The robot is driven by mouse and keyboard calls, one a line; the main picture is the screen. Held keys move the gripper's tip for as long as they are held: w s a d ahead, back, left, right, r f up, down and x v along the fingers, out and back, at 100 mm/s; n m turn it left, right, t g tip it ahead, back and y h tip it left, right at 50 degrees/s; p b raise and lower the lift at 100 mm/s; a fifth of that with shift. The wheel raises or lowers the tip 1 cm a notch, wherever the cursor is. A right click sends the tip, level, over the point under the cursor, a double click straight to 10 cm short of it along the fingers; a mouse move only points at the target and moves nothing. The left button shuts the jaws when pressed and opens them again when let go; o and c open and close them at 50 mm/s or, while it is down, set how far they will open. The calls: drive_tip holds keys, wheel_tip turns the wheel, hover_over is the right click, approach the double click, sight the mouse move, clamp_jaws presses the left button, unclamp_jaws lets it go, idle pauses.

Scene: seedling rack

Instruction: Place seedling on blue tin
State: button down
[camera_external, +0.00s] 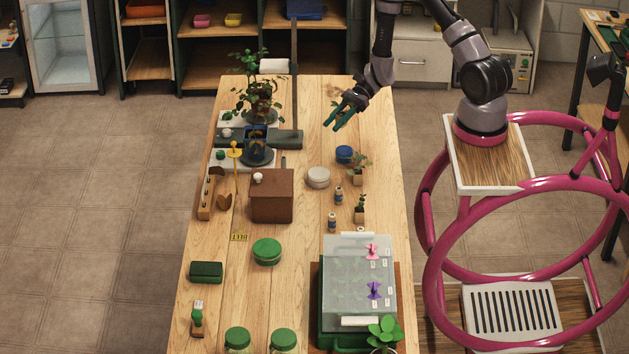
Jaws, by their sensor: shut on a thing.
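The blue tin (344,155) stands on the right half of the wooden table, its lid bare. My gripper (340,118) is above the table, up and slightly left of the tin in the picture. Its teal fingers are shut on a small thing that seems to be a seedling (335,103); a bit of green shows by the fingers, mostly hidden. A potted seedling (358,170) stands close to the right of the tin. Another potted seedling (360,208) stands farther down the table.
A pale round tin (318,177) and small bottles (338,195) stand near the blue tin. A brown box (272,196) is to the left. A clear-lidded propagator (358,265) fills the front right.

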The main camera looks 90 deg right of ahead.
hover_over(338, 153)
wheel_tip(338, 153, down, 5)
drive_tip(key=shift+r, duration=0.1)
drive_tip(key=shift+f, duration=2.55)
drive_tip(key=shift+f, duration=0.15)
drive_tip(key=c, duration=0.6)
unclamp_jaws()
